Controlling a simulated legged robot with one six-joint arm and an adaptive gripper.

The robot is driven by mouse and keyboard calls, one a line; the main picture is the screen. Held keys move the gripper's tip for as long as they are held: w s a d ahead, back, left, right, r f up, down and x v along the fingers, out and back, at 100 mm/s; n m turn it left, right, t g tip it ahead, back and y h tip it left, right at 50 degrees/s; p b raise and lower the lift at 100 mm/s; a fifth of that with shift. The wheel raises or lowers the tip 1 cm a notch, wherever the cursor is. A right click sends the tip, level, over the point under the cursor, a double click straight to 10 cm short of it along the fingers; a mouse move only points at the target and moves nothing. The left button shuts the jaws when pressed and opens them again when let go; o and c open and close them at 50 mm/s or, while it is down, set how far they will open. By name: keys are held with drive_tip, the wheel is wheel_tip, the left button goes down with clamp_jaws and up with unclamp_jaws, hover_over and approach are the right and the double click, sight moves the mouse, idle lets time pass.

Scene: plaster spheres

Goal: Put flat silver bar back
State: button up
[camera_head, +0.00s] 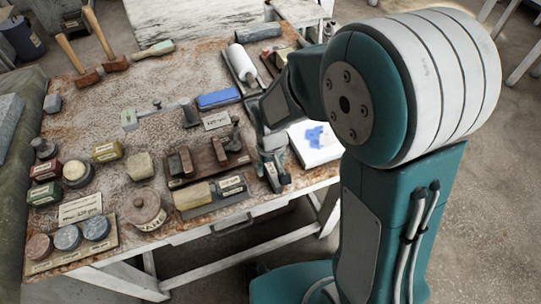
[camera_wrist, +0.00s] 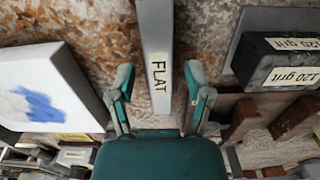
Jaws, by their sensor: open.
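The flat silver bar (camera_wrist: 158,40), a long grey strip marked FLAT, runs from the top edge of the wrist view down between my fingers. My gripper (camera_wrist: 160,88) is open, with one finger on each side of the bar and a visible gap to both. I cannot tell whether the fingertips are level with the bar or above it. In the head view my gripper (camera_head: 272,166) points down near the table's front edge, between the brown wooden rack (camera_head: 196,168) and the white board (camera_head: 317,148). There I cannot pick out the bar clearly from my gripper.
The white board with a blue patch also lies left of my gripper in the wrist view (camera_wrist: 45,88). A dark block labelled 120 grit (camera_wrist: 280,62) sits to the right.

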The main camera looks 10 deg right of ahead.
sight(271, 168)
wheel_tip(271, 168, up, 11)
drive_tip(key=s+d+r+m+t, duration=0.3)
drive_tip(key=s+d+r+t, duration=0.2)
drive_tip(key=s+d+r, duration=0.5)
drive_tip(key=s, duration=0.2)
drive_tip(key=shift+s+d+r+t, duration=0.3)
drive_tip(key=shift+s+d+r, duration=0.05)
drive_tip(key=shift+d, duration=0.05)
